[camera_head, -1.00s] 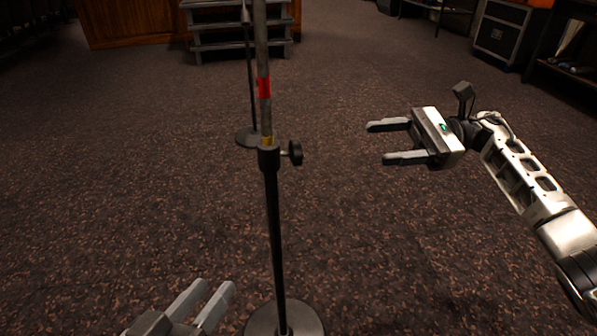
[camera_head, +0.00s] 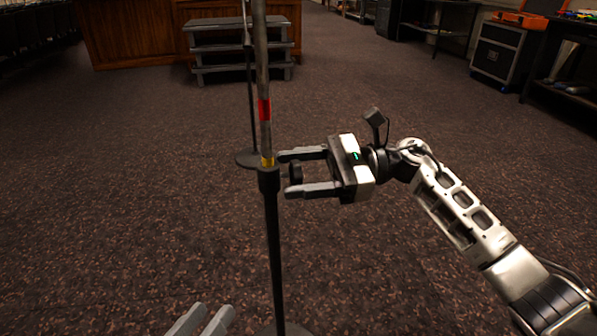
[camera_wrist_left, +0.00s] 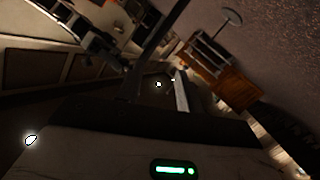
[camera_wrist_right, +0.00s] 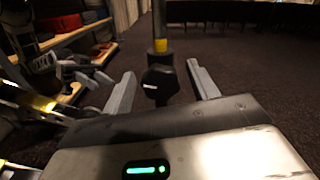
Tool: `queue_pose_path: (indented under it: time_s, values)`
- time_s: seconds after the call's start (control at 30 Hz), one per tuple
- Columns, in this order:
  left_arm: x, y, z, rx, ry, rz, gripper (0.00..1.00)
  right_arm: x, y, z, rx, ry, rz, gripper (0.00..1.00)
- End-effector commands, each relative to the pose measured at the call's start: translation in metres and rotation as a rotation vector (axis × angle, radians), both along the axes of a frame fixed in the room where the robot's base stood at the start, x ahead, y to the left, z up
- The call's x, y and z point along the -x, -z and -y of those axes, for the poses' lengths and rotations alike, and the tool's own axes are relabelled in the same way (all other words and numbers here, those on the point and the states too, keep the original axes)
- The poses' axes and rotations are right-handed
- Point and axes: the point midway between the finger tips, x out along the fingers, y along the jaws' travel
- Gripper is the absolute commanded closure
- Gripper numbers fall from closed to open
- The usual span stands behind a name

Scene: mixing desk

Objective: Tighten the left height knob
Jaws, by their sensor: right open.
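The height knob (camera_head: 295,172) is a small black knob on the right side of the collar (camera_head: 268,180) of a microphone stand (camera_head: 273,240). The stand's upper tube is grey with a red band and a yellow band. My right gripper (camera_head: 282,173) is open, with one finger on each side of the knob. In the right wrist view the knob (camera_wrist_right: 160,82) sits between the two spread fingers, apart from both. My left gripper (camera_head: 203,322) shows only its fingertips at the bottom edge, with a gap between them and nothing visible in it.
Grey steps (camera_head: 240,50) and a wooden desk (camera_head: 120,35) are at the back. A black case (camera_head: 498,55) is at the far right. Carpet around the stand is clear.

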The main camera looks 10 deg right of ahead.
Motion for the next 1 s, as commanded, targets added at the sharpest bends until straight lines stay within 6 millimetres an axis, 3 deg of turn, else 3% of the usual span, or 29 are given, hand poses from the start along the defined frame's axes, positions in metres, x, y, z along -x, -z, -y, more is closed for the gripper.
queue_pose_path:
  time_s: [0.27, 0.4, 0.43, 0.63, 1.0]
  values:
    - [-0.0001, -0.0028, 0.0, 0.005, -0.001, 0.006, 0.64, -0.0001, -0.0002, -0.0011, 0.0, 0.0, 0.0, 0.44]
    - [-0.0003, -0.0035, 0.0, 0.005, -0.002, 0.006, 0.64, 0.0, -0.0002, -0.0009, -0.001, 0.0, 0.0, 0.83]
    - [-0.0003, -0.0035, 0.0, 0.005, -0.001, 0.007, 0.64, 0.0, -0.0002, -0.0009, -0.001, 0.0, 0.0, 0.86]
    - [-0.0009, -0.0052, 0.0, 0.004, -0.001, 0.01, 0.64, -0.0002, -0.0005, -0.0005, 0.001, -0.001, -0.052, 0.86]
    - [-0.0024, -0.0052, -0.0028, -0.058, -0.01, 0.007, 0.64, -0.0011, -0.0015, -0.0005, 0.0, -0.001, -0.478, 0.86]
